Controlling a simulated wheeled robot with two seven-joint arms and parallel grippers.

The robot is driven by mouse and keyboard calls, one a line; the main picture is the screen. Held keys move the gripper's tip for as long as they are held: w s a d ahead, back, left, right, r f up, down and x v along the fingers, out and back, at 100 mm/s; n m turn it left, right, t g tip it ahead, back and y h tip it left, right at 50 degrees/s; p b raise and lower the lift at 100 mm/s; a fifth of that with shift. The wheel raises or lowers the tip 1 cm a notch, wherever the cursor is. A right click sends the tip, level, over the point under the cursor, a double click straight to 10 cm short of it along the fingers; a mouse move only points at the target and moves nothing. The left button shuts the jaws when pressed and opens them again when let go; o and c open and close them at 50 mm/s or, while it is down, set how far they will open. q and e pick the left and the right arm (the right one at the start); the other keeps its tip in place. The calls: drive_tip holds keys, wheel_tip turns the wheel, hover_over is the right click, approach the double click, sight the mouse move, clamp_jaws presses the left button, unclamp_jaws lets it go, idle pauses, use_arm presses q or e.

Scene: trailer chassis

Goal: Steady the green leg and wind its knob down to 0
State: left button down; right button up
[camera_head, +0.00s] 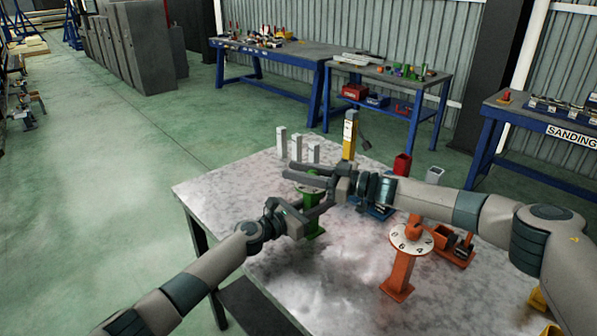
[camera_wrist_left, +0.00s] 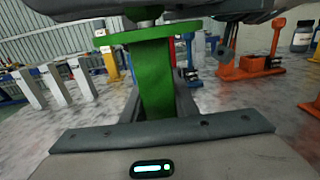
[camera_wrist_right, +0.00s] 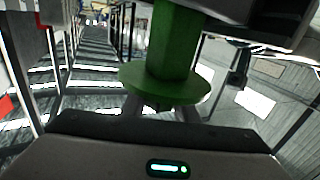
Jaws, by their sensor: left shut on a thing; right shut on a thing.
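The green leg (camera_head: 313,225) stands upright on the metal-topped table, and its post fills the middle of the left wrist view (camera_wrist_left: 157,85). My left gripper (camera_head: 324,204) is shut on this post from the left, below the round plate at its top. My right gripper (camera_head: 293,172) comes across from the right above that plate, shut on the leg's green knob. The right wrist view shows a green shaft and round flange (camera_wrist_right: 165,85) between its fingers. My gripper fingers hide most of the knob, and I cannot read its dial.
An orange leg (camera_head: 400,273) with a numbered dial stands close by on the right. A yellow leg (camera_head: 349,137) and several pale upright blocks (camera_head: 281,141) stand behind. The table's front left (camera_head: 263,270) is clear.

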drive_tip(key=shift+s+a+r+n+g+y, duration=0.1)
drive_tip(key=shift+n+g+y, duration=0.05)
drive_tip(key=shift+n+g, duration=0.5)
drive_tip(key=shift+s+d+r+n+g+y, duration=0.1)
drive_tip(key=shift+n+g, duration=0.3)
drive_tip(key=shift+g, duration=0.5)
drive_tip(key=shift+s+a+n+g+y, duration=0.1)
drive_tip(key=shift+n+g+y, duration=0.05)
drive_tip(key=shift+n+g, duration=0.5)
drive_tip(key=shift+s+f+n+g, duration=0.1)
drive_tip(key=shift+s+n+g, duration=0.2)
drive_tip(key=shift+g, duration=0.6)
drive_tip(key=o, duration=1.1)
drive_tip(key=shift+s, duration=0.1)
drive_tip(key=shift+c, duration=0.2)
drive_tip(key=shift+f, duration=0.1)
drive_tip(key=shift+d, duration=3.8)
